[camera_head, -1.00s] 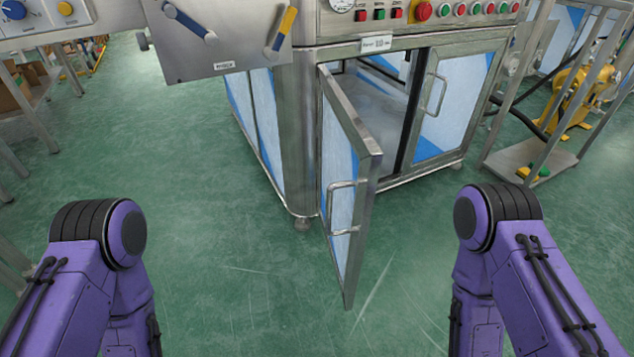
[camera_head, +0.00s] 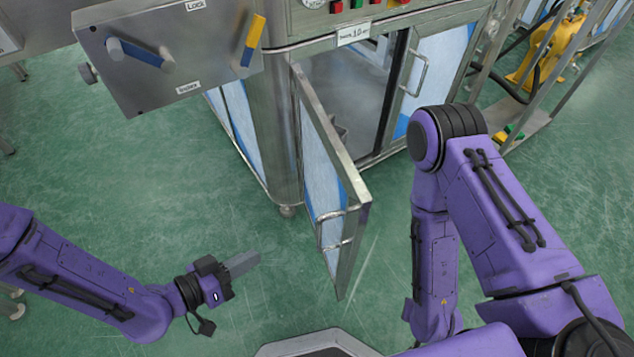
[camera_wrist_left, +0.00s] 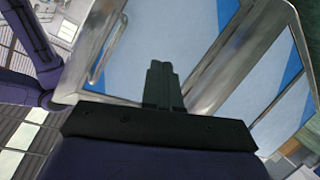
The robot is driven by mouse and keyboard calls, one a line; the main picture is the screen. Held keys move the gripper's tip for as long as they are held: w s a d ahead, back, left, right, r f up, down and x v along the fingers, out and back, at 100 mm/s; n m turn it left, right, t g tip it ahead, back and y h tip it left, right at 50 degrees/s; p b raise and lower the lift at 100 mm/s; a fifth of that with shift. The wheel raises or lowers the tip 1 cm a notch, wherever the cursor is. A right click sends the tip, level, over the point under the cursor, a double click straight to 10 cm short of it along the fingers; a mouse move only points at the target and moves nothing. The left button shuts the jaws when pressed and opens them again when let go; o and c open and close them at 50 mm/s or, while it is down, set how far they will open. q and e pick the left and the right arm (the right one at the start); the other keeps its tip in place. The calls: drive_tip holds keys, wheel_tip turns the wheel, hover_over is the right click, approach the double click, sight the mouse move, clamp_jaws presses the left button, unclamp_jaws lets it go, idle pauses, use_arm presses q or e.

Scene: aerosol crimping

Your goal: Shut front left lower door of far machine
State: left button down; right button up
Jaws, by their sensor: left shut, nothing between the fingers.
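The front left lower door (camera_head: 335,195) of the machine stands swung open toward me, with a steel frame, a blue and white panel and a bar handle (camera_head: 332,230). The machine (camera_head: 272,130) shows its open interior behind it. My left gripper (camera_head: 250,262) is shut and empty, to the left of the door and apart from it, above the floor. In the left wrist view my shut fingers (camera_wrist_left: 162,80) point toward a steel-framed blue and white panel (camera_wrist_left: 195,50). My right arm is at the right, but its gripper is out of view.
The right lower door (camera_head: 435,70) of the machine is closed. A grey panel with a blue and a yellow lever (camera_head: 250,40) juts out at the upper left. A steel frame with a yellow device (camera_head: 545,50) stands at the right. Green floor (camera_head: 130,190) lies clear at the left.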

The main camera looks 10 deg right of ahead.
use_arm(q)
drive_tip(key=s+d+r+m+g+h+p, duration=0.25)
drive_tip(key=r+m+g+h, duration=0.25)
drive_tip(key=r+m, duration=0.65)
drive_tip(key=n+b, duration=0.2)
approach(351, 211)
drive_tip(key=d, duration=0.5)
drive_tip(key=shift+w+d+f, duration=0.2)
drive_tip(key=shift+w+f, duration=0.05)
drive_tip(key=shift+w, duration=0.1)
drive_tip(key=shift+w+d+r, duration=0.1)
drive_tip(key=shift+d, duration=0.6)
use_arm(e)
drive_tip(key=shift+w+d+r, duration=0.1)
drive_tip(key=shift+w+r, duration=0.1)
drive_tip(key=shift+r, duration=0.7)
use_arm(q)
drive_tip(key=shift+b, duration=0.3)
